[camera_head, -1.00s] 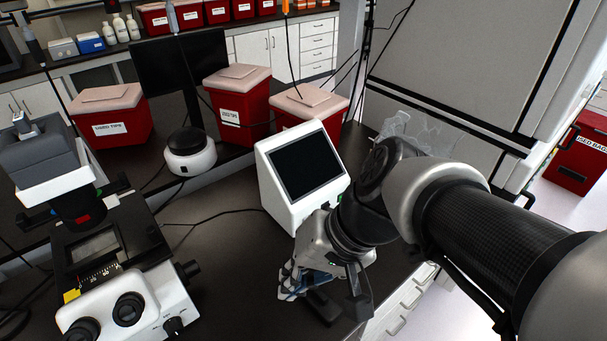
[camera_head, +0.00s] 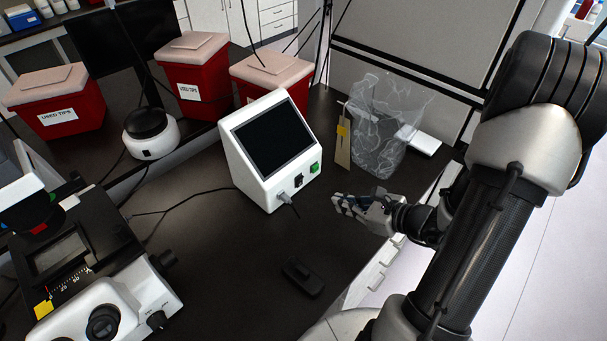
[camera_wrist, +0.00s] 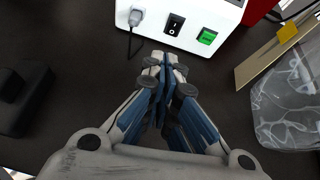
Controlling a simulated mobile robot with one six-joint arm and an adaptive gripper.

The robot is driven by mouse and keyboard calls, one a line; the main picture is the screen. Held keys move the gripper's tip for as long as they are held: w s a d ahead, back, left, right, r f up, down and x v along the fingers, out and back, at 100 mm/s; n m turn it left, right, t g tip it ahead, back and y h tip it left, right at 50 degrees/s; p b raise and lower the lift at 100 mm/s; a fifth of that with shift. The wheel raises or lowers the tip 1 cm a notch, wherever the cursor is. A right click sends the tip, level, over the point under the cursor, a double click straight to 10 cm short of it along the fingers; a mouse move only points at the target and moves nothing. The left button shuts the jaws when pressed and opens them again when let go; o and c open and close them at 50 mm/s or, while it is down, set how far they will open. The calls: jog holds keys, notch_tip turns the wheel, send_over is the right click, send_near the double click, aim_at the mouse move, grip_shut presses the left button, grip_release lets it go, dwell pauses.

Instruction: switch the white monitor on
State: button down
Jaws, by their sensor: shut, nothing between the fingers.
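The white monitor (camera_head: 267,150) stands on the dark bench with a dark, blank screen. On its lower front are a black rocker switch (camera_head: 299,181) and a green switch (camera_head: 314,167), with a plugged-in cable at their left. In the wrist view the black rocker switch (camera_wrist: 174,25) and the green switch (camera_wrist: 207,37) show at the top. My gripper (camera_head: 338,201) is shut and empty, in front of and to the right of the monitor. In the wrist view its closed fingertips (camera_wrist: 165,62) point toward the monitor's front, apart from it, below the black switch.
A clear bag-like container (camera_head: 385,130) and a tan strip with a yellow tag (camera_head: 343,140) stand right of the monitor. A small black object (camera_head: 303,276) lies on the bench (camera_head: 225,265). A microscope (camera_head: 90,270) is at the left. Red bins (camera_head: 195,85) stand behind.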

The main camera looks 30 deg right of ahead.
jog(key=shift+s+d+f+m+h, duration=0.15)
jog(key=shift+d+f+m+h, duration=0.15)
jog(key=shift+d+f+m, duration=0.35)
jog(key=shift+a, duration=0.1)
jog(key=b, duration=0.2)
send_near(300, 186)
notch_tip(300, 186, down, 4)
jog(key=shift+a+r, duration=0.15)
jog(key=shift+r, duration=0.05)
jog(key=w, duration=0.2)
jog(key=shift+w+a+r, duration=0.3)
jog(key=shift+a, duration=0.05)
jog(key=shift+w+a+r+b, duration=0.15)
jog(key=shift+w, duration=0.25)
jog(key=shift+w+a+r+b, duration=0.1)
jog(key=shift+w+a+b, duration=0.05)
jog(key=shift+w, duration=0.25)
